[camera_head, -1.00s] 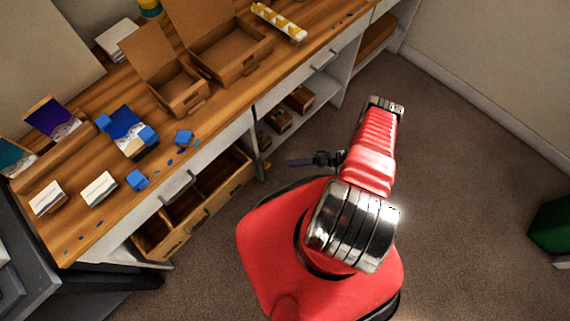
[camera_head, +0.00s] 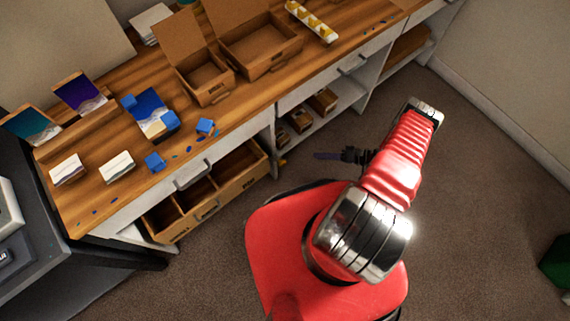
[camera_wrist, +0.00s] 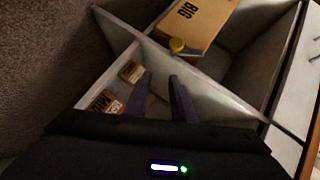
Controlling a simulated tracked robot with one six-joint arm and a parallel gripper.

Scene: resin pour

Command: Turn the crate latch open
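A wooden crate (camera_head: 205,205) with open compartments sits low under the bench in the body view. In the wrist view, a crate (camera_wrist: 208,18) marked "BIG" shows at the top.
White shelf dividers (camera_wrist: 195,88) stand close to my fingers. Small labelled boxes (camera_wrist: 130,72) sit in the neighbouring bay. The wooden benchtop (camera_head: 110,150) holds cartons and blue pieces. A drawer handle (camera_head: 193,175) juts out above the crate.

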